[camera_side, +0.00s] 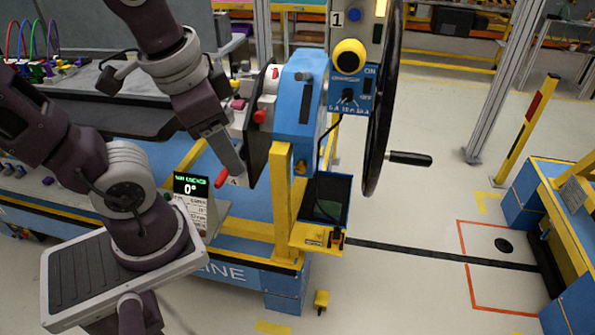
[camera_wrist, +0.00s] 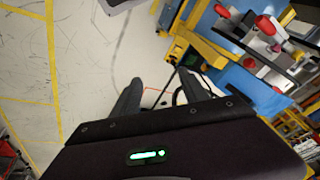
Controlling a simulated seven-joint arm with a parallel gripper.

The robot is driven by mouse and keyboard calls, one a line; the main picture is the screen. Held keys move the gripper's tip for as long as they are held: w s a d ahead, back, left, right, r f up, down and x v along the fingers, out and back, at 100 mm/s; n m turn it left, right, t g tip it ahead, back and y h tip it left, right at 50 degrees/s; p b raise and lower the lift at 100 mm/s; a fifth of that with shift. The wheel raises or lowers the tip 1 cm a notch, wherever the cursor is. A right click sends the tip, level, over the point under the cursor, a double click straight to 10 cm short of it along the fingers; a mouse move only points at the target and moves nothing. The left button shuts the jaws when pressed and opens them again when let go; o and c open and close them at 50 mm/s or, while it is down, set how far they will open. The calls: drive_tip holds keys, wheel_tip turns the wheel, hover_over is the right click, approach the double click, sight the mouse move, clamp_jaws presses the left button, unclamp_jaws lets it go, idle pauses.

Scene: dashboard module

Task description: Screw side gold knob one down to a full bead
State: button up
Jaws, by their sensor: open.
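My gripper (camera_side: 236,168) points down in front of the dashboard module, left of the blue upright housing (camera_side: 301,110). In the wrist view its two dark fingers stand apart with nothing between them, so my gripper (camera_wrist: 160,80) is open and empty. Red knobs show on the module's near side, one at mid height (camera_side: 260,117) and one low beside my gripper (camera_side: 220,179). In the wrist view a red knob (camera_wrist: 265,25) lies at the upper right, away from the fingers. Any bead is not visible.
The floor beyond (camera_side: 420,205) is mostly clear.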

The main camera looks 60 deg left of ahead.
sight(300, 170)
drive_tip(key=w+a+f+m+g+y, duration=0.4)
drive_tip(key=w+a+f+m+y, duration=0.75)
drive_tip(key=a+m+y, duration=0.4)
drive_tip(key=w+d+f+m+t+h, duration=0.2)
drive_tip(key=w+f+m+t, duration=0.2)
drive_tip(key=f+m+t, duration=0.45)
drive_tip(key=w+d+f+m+t+h, duration=0.15)
drive_tip(key=w+f+m+t, duration=0.3)
drive_tip(key=f+m, duration=0.7)
drive_tip(key=shift+m, duration=0.65)
drive_tip(key=w+a, duration=0.1)
drive_tip(key=w+a+r, duration=0.1)
drive_tip(key=a, duration=0.1)
drive_tip(key=w+a, duration=0.1)
drive_tip(key=shift+w+a+r, duration=0.1)
drive_tip(key=shift+a+r, duration=0.15)
drive_tip(key=shift+r, duration=0.15)
drive_tip(key=shift+w+a, duration=0.35)
drive_tip(key=shift+w, duration=0.05)
clamp_jaws()
